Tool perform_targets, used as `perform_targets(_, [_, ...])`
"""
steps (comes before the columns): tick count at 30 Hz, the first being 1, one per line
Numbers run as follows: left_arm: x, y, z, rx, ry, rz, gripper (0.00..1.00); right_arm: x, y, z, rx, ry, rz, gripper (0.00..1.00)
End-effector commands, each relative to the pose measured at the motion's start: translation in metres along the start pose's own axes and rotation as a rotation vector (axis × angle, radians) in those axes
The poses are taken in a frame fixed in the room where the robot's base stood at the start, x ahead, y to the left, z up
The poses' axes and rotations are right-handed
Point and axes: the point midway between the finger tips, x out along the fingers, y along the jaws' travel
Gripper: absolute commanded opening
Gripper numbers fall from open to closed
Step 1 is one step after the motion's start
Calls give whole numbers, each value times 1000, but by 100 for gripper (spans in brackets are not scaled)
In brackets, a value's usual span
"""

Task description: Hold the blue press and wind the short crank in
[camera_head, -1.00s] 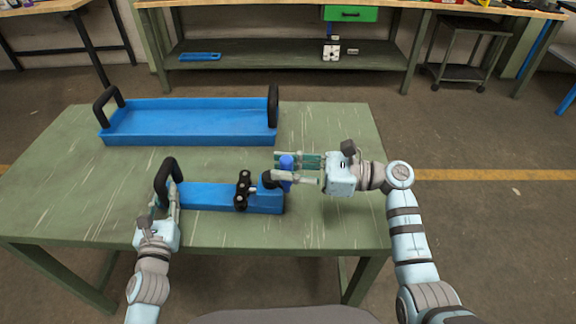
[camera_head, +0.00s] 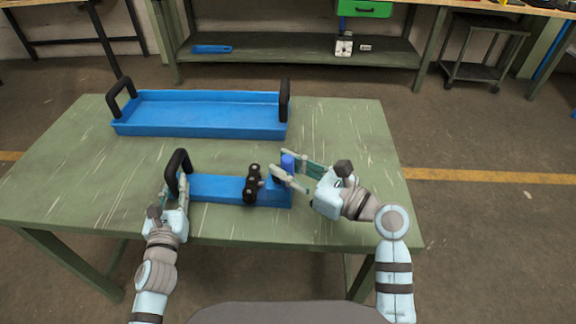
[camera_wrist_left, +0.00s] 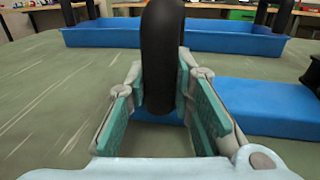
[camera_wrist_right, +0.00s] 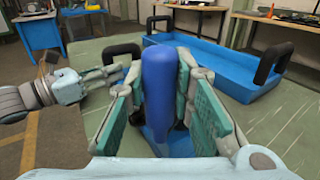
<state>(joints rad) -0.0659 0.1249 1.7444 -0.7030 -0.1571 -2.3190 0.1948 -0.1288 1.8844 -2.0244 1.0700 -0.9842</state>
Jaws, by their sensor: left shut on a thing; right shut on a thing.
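The blue press (camera_head: 215,188) lies on the green table, with a black arched handle (camera_head: 178,165) at its left end and black rollers (camera_head: 252,184) near its right end. My left gripper (camera_head: 176,186) is shut on that handle, which stands between the pads in the left wrist view (camera_wrist_left: 162,60). The short crank's upright blue grip (camera_head: 288,163) is at the press's right end. My right gripper (camera_head: 290,172) is shut on it from the right; the grip shows between the pads in the right wrist view (camera_wrist_right: 159,85). The crank's arm is mostly hidden by the fingers.
A long blue tray (camera_head: 200,131) with a black handle at each end stands behind the press on the table. The table's front edge (camera_head: 225,240) is close to the press. A workbench with a shelf (camera_head: 290,50) stands behind. The table's left part is bare.

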Motion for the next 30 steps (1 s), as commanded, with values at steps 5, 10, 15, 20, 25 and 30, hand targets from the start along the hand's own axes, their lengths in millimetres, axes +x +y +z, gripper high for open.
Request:
perform_targets(5, [0, 0, 0, 0, 0, 1, 0, 0, 0, 0, -1, 0, -1, 0])
perform_targets(10, [0, 1, 0, 0, 0, 1, 0, 0, -1, 0, -1, 0, -1, 41])
perform_targets(15, [0, 0, 0, 1, 0, 1, 0, 0, 0, 0, -1, -1, -1, 43])
perform_targets(20, [0, 0, 0, 1, 0, 1, 0, -2, -1, 0, -2, 0, -1, 43])
perform_targets(25, [0, 0, 0, 1, 0, 1, 0, -28, -1, -1, -5, 4, -1, 43])
perform_targets(30, [0, 0, 0, 1, 0, 1, 0, -77, 0, -2, -5, 8, 1, 43])
